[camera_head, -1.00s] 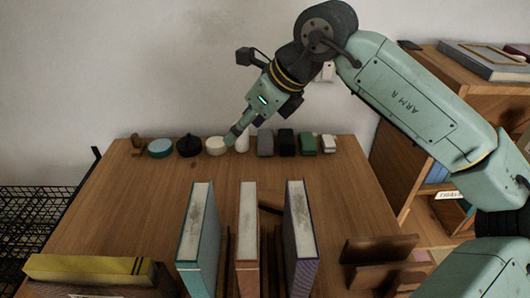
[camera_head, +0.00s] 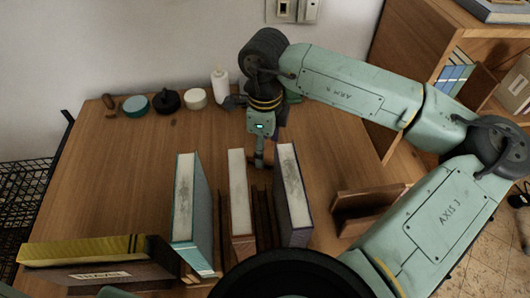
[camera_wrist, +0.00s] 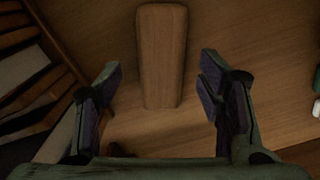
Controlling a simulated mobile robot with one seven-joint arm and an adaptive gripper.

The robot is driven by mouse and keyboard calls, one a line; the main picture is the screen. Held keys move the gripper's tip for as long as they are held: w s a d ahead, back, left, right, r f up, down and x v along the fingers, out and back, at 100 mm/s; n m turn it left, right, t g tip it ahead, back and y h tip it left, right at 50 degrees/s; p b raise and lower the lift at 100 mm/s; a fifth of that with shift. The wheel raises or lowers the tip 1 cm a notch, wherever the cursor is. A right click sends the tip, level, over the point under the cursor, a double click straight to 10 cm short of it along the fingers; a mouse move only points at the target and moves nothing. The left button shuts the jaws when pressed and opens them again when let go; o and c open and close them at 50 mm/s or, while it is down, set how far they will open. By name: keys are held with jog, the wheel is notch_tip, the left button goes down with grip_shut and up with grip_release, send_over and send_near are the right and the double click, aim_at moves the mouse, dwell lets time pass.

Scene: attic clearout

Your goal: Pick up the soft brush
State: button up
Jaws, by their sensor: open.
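A long, light-brown wooden block with rounded edges (camera_wrist: 161,55), which looks like the back of the soft brush, lies on the table in the wrist view. No bristles show. My gripper (camera_wrist: 160,90) is open, with one finger on each side of the block's near end and a gap to each. Nothing is held. In the head view, my gripper (camera_head: 260,163) points down just behind the upright books, and I cannot make out the block there.
A teal tin (camera_head: 134,106), black item (camera_head: 166,102), cream tin (camera_head: 195,99) and white bottle (camera_head: 220,86) line the back.

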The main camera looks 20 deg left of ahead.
aim_at(265, 152)
jog(key=shift+f, duration=1.55)
jog(key=shift+c, duration=0.2)
jog(key=shift+w, duration=0.1)
jog(key=c, duration=1.4)
notch_tip(265, 152, up, 10)
jog(key=shift+r+b, duration=0.1)
jog(key=shift+b, duration=0.8)
jog(key=o, duration=0.8)
jog(key=c, duration=0.6)
